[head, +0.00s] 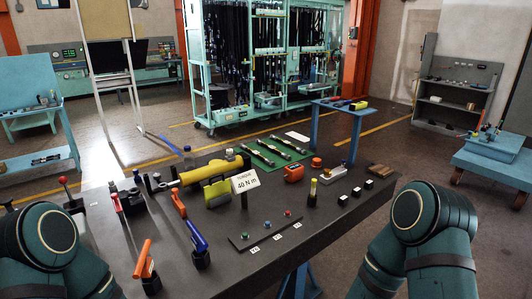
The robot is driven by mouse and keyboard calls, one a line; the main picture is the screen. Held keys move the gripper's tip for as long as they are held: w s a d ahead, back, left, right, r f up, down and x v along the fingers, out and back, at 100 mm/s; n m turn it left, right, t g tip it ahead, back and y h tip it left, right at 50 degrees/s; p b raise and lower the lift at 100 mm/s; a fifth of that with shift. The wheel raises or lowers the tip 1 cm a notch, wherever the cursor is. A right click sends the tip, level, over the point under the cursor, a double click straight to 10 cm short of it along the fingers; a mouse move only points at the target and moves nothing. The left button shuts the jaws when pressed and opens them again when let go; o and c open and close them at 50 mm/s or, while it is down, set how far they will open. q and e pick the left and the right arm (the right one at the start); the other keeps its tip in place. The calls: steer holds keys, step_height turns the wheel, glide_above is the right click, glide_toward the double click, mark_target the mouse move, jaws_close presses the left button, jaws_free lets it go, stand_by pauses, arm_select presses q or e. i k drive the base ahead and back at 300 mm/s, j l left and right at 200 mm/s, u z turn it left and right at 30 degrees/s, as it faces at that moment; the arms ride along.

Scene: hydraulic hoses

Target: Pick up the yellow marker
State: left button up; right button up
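A small upright item with a yellow upper part and a dark lower part (313,190) stands on the right half of the dark table (330,229). It looks like the yellow marker, but it is too small to be certain. No gripper of mine touches it. Only teal links of my two arms show, at the lower left and lower right corners. Both of my grippers are out of view.
Nearby are a torque sign (245,181), a yellow-green case (217,192), a large yellow tool (213,170), an orange item (294,173), and small black-and-white blocks (356,192). Orange (143,259) and blue (197,236) handles stand at the front. The front right tabletop is clear.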

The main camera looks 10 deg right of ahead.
mark_target(314, 181)
steer(key=i+l+u, duration=0.1)
steer(key=u, duration=0.25)
steer(key=l+u, duration=0.6)
steer(key=u, duration=0.15)
steer(key=l+u, duration=0.35)
steer(key=l, duration=0.6)
steer(key=k, duration=0.05)
